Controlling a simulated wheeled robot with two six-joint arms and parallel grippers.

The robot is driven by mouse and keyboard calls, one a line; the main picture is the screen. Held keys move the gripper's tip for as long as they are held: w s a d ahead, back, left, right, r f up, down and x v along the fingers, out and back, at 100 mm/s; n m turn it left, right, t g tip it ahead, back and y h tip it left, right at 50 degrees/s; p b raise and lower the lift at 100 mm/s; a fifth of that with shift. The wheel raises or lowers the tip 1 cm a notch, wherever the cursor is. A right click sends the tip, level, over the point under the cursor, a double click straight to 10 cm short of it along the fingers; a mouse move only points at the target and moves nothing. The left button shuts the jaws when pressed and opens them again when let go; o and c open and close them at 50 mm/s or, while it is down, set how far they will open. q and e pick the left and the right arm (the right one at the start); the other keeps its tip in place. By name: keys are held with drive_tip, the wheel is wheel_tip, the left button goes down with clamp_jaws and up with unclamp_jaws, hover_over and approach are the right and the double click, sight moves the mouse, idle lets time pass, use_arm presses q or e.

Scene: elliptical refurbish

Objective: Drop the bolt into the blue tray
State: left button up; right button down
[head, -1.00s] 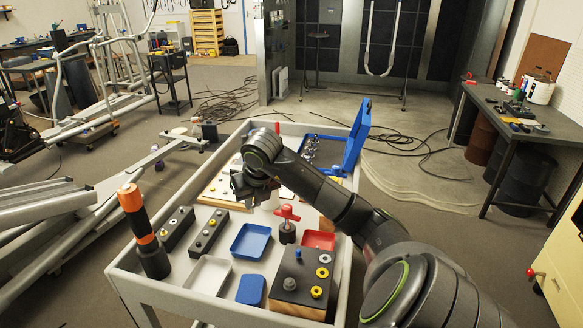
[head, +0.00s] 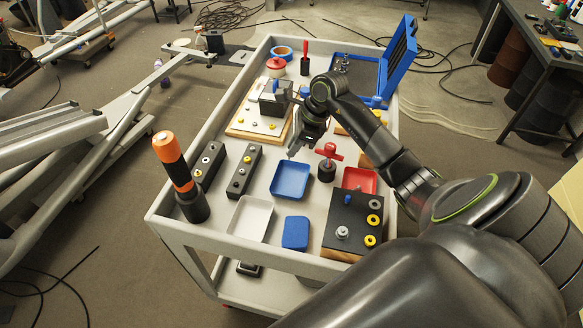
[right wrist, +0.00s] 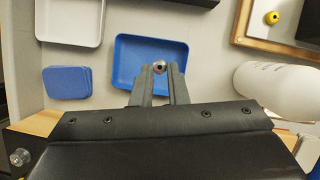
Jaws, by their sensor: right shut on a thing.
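The blue tray (head: 291,178) is a shallow square tray on the cart top, in front of my right gripper in the head view. My right gripper (head: 297,150) is held above the cart near the tray's far edge. The right wrist view shows its two fingers (right wrist: 159,78) shut on a small, round metal bolt (right wrist: 159,67). In that view the bolt overlaps the right part of the blue tray (right wrist: 122,62). The bolt's height above the tray is hard to tell. My left gripper is not in view.
A red-handled tool (head: 327,160) and a red tray (head: 360,181) stand to the right. A black fixture block (head: 352,221) is at the front right. A white cylinder (right wrist: 282,92) stands close by my gripper.

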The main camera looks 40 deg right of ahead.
drive_tip(key=shift+a+f+n, duration=0.4)
drive_tip(key=shift+n, duration=0.1)
drive_tip(key=b, duration=0.2)
hover_over(292, 177)
drive_tip(key=shift+a+f, duration=0.1)
drive_tip(key=shift+f, duration=2.75)
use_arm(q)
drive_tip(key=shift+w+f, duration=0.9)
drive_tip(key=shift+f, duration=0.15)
use_arm(e)
drive_tip(key=c, duration=1.3)
unclamp_jaws()
drive_tip(key=shift+c, duration=0.2)
